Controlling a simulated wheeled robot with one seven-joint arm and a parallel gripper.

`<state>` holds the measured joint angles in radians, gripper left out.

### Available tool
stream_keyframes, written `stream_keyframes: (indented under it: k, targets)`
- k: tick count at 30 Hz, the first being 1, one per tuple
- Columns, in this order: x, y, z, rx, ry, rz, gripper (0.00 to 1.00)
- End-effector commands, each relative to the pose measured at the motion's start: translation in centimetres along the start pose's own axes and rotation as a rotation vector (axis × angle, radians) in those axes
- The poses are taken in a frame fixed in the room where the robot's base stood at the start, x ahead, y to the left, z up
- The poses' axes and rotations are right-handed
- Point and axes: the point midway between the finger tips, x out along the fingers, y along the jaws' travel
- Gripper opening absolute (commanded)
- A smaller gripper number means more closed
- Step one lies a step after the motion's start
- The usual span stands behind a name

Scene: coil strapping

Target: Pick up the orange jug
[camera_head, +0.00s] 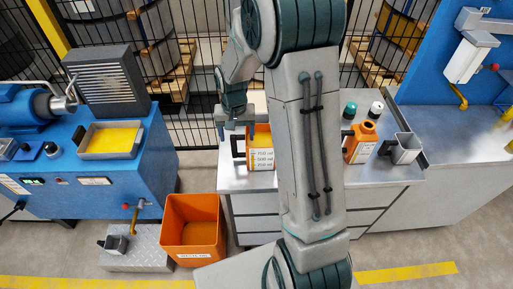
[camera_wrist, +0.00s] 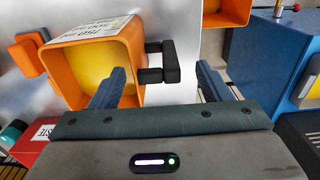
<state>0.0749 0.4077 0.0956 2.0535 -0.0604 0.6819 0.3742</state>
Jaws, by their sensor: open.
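The orange jug (camera_head: 262,152) stands on the grey metal bench, partly hidden behind my arm. Its white label with volume marks faces the front, and its black handle (camera_head: 238,147) points left. In the wrist view the jug (camera_wrist: 75,65) shows its square open top with yellow inside, and its dark handle (camera_wrist: 168,62) sticks out to the right. My gripper (camera_wrist: 161,70) is open and empty above the handle. In the wrist view one finger overlaps the jug's opening and the other lies beyond the handle. I cannot tell how deep the fingers reach. My gripper (camera_head: 235,130) also shows in the head view.
An orange bottle (camera_head: 361,143) and a metal cup (camera_head: 403,148) stand to the right on the bench (camera_head: 402,176). An orange bin (camera_head: 192,228) stands on the floor. A blue machine (camera_head: 120,180) stands left. A red box (camera_wrist: 33,148) lies lower left in the wrist view.

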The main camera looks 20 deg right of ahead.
Motion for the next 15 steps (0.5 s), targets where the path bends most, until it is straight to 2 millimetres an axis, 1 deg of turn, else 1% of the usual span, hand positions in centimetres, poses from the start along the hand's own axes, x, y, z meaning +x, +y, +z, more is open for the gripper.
stream_keyframes:
  k: [9,12,15]
  targets:
    - [3.7,0.2,-0.5,0.0,-0.006,0.001,0.71]
    - [4.5,0.2,-0.5,-0.001,-0.004,0.001,0.71]
    - [4.8,0.2,-0.5,-0.001,-0.002,0.0,0.71]
